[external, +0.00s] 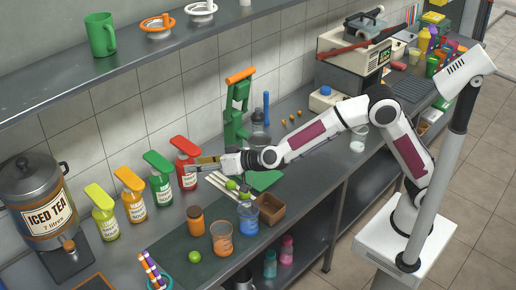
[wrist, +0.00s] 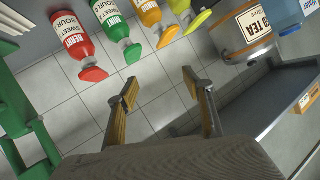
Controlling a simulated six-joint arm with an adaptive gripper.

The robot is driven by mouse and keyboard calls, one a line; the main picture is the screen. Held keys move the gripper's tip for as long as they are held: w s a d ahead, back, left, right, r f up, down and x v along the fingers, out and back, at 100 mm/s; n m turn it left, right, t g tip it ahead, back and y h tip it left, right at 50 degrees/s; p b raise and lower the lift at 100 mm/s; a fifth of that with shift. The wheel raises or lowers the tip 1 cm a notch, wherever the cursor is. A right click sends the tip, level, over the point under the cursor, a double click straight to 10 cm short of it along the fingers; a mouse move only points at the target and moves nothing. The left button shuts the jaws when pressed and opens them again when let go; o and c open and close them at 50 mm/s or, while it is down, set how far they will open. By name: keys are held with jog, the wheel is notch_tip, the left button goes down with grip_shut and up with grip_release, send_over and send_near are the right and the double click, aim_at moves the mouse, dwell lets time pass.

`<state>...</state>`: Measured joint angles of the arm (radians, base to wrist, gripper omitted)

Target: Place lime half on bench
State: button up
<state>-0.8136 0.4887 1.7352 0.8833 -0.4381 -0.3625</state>
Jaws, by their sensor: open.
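My gripper (external: 205,163) is open and empty, held level above the bench (external: 118,262) and pointing left towards the bottles. In the wrist view its two yellow-padded fingers (wrist: 160,90) are spread apart with nothing between them. A small green lime (external: 195,257) lies at the front of the bench. Another small green piece (external: 231,185) lies below my gripper, by some pale sticks. Both are too small for me to tell whether they are whole or half. No lime shows in the wrist view.
A red sauce bottle (external: 186,163) stands close to my gripper, with green, orange and yellow ones further left. A green press (external: 237,110) stands behind my wrist. An orange cup (external: 222,238), a blue cup (external: 248,217) and a wooden box (external: 271,208) stand at the front.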

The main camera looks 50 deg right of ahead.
jog(key=s+a+f+t, duration=0.1)
jog(key=a+f, duration=0.5)
jog(key=m+t+h, duration=0.1)
jog(key=t+h, duration=0.1)
jog(key=h, duration=0.2)
send_over(197, 258)
notch_tip(197, 258, down, 13)
jog(key=s+f, duration=0.2)
jog(key=s+f+h, duration=0.1)
jog(key=s+f, duration=0.1)
jog(key=f, duration=0.1)
jog(key=s+f+h, duration=0.1)
jog(key=s+f, duration=0.1)
jog(key=f, duration=0.1)
jog(key=shift+s+f+t, duration=0.1)
jog(key=shift+s+t, duration=0.15)
jog(key=shift+t, duration=0.05)
jog(key=shift+s+d+f, duration=0.1)
jog(key=shift+s+f, duration=0.4)
jog(key=shift+f, duration=0.05)
jog(key=shift+w, duration=0.1)
jog(key=shift+w+f, duration=0.2)
jog(key=shift+w, duration=1)
jog(key=shift+w+f, duration=0.2)
jog(key=shift+w, duration=0.65)
jog(key=shift+w+f, duration=0.25)
jog(key=shift+w, duration=0.55)
jog(key=shift+w+f, duration=0.2)
jog(key=shift+w, duration=0.65)
